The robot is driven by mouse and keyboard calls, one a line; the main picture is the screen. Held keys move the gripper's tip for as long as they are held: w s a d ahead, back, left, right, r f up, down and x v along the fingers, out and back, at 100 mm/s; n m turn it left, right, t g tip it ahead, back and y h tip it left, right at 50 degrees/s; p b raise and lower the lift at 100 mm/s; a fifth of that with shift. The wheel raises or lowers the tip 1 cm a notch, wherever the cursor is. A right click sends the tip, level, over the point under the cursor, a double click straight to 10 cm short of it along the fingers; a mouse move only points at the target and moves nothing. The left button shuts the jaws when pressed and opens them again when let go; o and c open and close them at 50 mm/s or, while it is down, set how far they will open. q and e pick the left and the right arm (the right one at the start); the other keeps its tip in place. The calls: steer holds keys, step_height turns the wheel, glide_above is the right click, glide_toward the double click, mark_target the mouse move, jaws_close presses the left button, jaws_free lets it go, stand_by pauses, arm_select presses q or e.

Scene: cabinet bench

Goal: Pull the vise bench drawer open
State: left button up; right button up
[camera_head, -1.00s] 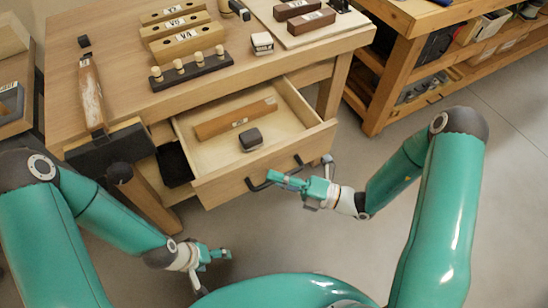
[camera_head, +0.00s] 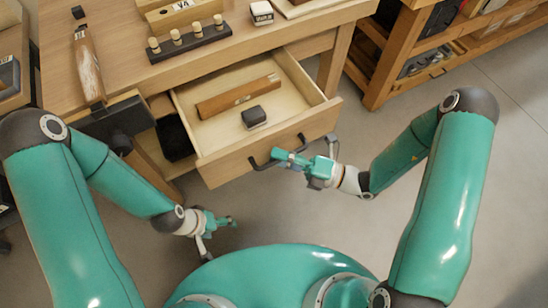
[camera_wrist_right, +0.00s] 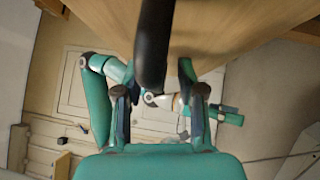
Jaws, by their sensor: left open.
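The bench drawer (camera_head: 225,165) stands open below the wooden bench top in the head view. A wooden bar and a dark block lie inside it. Its dark bar handle (camera_head: 257,162) is on the front panel. My right gripper (camera_head: 312,152) is at the handle, fingers spread. In the right wrist view the dark handle (camera_wrist_right: 152,45) stands between the two parted fingers (camera_wrist_right: 155,92), with gaps visible on both sides. My left gripper (camera_head: 220,236) is open and empty, low in front of the bench, away from the drawer.
A dark vise-like jaw (camera_head: 118,117) sits at the bench's front left edge, near a wooden-handled tool (camera_head: 88,65). A peg rack (camera_head: 190,44) stands on the bench top (camera_head: 130,70). A shelf unit (camera_head: 378,88) is at the right. Floor (camera_head: 520,140) is clear at right.

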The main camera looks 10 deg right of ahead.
steer(key=shift+d, duration=0.1)
steer(key=shift+d, duration=0.25)
steer(key=v, duration=1.1)
steer(key=shift+s+f, duration=0.15)
steer(key=shift+s, duration=0.1)
